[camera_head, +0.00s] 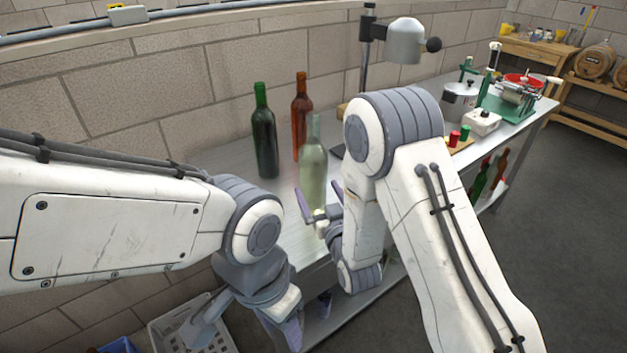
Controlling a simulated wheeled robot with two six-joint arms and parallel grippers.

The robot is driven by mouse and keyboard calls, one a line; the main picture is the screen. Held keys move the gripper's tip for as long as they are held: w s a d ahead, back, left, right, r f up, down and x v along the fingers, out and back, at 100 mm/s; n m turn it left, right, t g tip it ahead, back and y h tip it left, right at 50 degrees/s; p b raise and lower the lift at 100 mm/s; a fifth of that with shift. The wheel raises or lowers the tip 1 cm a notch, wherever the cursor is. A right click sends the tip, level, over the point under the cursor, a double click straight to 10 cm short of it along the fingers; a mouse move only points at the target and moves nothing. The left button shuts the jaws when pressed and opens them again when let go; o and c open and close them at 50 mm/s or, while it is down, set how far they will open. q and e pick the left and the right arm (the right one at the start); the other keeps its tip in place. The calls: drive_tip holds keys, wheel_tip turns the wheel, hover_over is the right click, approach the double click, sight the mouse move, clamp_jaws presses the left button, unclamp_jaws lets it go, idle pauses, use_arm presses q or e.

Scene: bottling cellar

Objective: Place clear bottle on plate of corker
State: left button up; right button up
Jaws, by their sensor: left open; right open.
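The clear bottle (313,160), pale and greenish, stands upright on the grey bench (225,155). My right gripper (320,203) is open at the bottle's lower part, with a purple finger to each side of it in the picture. Whether the fingers touch it I cannot tell. A machine with a grey head on a dark post, apparently the corker (405,42), stands behind my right arm. Its plate is mostly hidden by that arm. My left gripper (293,328) is open and empty, low in front of the bench; its fingers are only partly visible.
A green bottle (264,135) and a brown bottle (301,115) stand close behind the clear one. A white crate (170,325) is on the floor below. The floor at right is clear.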

sight(313, 177)
drive_tip(key=p+x, duration=0.2)
drive_tip(key=x, duration=0.2)
drive_tip(key=shift+w+d+r, duration=0.1)
drive_tip(key=shift+w, duration=0.65)
clamp_jaws()
drive_tip(key=shift+a+r, duration=0.15)
drive_tip(key=shift+a, duration=0.1)
